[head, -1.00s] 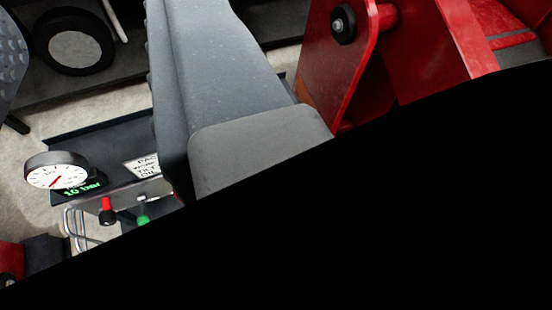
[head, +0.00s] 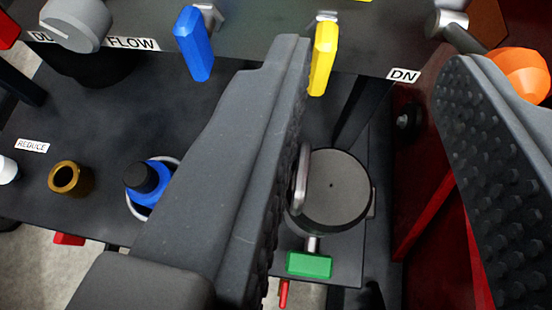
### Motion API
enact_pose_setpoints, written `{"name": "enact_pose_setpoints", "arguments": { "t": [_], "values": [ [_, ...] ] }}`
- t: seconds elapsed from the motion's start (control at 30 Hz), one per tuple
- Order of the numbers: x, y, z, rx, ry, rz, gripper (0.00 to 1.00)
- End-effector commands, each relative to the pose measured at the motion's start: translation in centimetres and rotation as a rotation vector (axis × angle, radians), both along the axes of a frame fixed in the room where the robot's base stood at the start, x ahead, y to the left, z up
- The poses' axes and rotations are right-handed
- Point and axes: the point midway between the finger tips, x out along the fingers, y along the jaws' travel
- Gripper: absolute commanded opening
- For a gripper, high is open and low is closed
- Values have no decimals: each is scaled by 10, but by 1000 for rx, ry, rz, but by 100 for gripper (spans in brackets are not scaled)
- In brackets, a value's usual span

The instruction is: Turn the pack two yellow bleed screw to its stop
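A yellow lever-shaped handle (head: 323,56) hangs from a metal fitting on the dark panel, at the top middle of the head view. I cannot tell whether it is the pack two yellow bleed screw; no pack label is readable. My gripper (head: 376,58) is open, with one grey padded finger at centre and the other at the right edge. The yellow handle shows between the fingers, close beside the left fingertip. I see nothing held, and cannot tell whether the left finger touches the handle. A sliver of another yellow part (head: 358,1) shows at the top edge.
A blue handle (head: 194,44) hangs left of the left finger. A grey knob (head: 77,24) sits by the FLOW label. A "DN" label (head: 403,75), orange knob (head: 521,75), round dark disc (head: 333,190) and green handle (head: 309,264) are nearby. Red structure (head: 428,215) stands at right.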

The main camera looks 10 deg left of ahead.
Motion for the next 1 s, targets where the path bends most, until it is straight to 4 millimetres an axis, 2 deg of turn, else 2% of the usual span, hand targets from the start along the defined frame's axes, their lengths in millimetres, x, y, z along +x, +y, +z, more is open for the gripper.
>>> {"name": "enact_pose_setpoints", "arguments": {
  "t": [0.03, 0.1, 0.23, 0.33, 0.9, 1.0],
  "values": [
    [-7, 1, -19, 29, 6, 6, 35],
    [-14, 4, -32, 57, 5, 14, 35],
    [-15, 7, -41, 81, -2, 23, 35],
    [-8, 8, -46, 83, -2, 25, 35],
    [84, 10, -83, 78, -3, 24, 35],
    [95, 10, -89, 79, 0, 23, 35]
  ]
}}
